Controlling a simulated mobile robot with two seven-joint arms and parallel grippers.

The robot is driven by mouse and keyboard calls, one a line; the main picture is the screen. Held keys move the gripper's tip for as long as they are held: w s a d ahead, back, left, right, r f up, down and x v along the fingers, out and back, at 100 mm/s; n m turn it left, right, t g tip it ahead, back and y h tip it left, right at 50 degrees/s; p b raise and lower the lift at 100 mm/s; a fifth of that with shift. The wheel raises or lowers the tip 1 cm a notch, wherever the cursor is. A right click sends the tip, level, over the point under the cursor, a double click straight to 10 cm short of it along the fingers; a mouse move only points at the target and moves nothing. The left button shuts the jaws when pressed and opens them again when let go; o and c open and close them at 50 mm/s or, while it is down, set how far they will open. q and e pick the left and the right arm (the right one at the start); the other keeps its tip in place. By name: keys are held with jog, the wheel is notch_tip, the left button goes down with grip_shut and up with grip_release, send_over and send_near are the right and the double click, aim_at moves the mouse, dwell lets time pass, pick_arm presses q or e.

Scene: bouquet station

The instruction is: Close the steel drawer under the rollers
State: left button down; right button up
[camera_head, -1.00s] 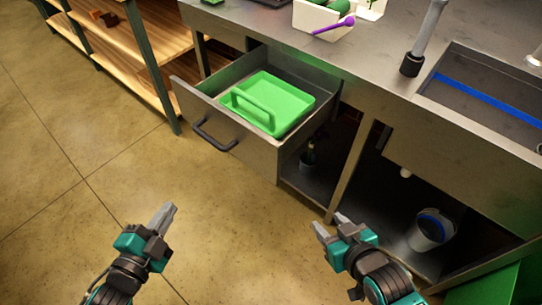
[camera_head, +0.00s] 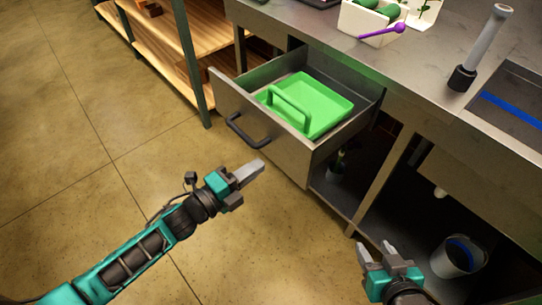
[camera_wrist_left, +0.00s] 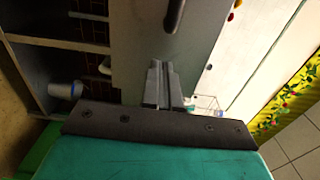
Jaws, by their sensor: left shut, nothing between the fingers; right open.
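The steel drawer (camera_head: 262,136) stands pulled out from under the steel counter in the head view, with a dark bar handle (camera_head: 246,131) on its front. A green tray with a handle (camera_head: 322,105) lies inside it. My left gripper (camera_head: 256,169) is shut and empty, in front of the drawer and apart from it in the head view. In the left wrist view the shut fingers (camera_wrist_left: 158,68) point toward the grey drawer front (camera_wrist_left: 140,35), with part of the dark handle (camera_wrist_left: 174,14) at the top. My right gripper (camera_head: 377,250) is open and empty, low at the right. No rollers are recognisable.
A wooden shelf rack (camera_head: 203,22) stands left of the counter. A white box with green items and a purple tool (camera_head: 381,32) is on the countertop. A bucket (camera_head: 458,257) stands on the lower shelf. The floor before the drawer is clear.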

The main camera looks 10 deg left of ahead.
aim_at(281, 150)
pick_arm(q)
jog(key=shift+x, duration=2.65)
pick_arm(e)
jog(key=shift+w, duration=0.1)
pick_arm(q)
jog(key=shift+w+d, duration=0.1)
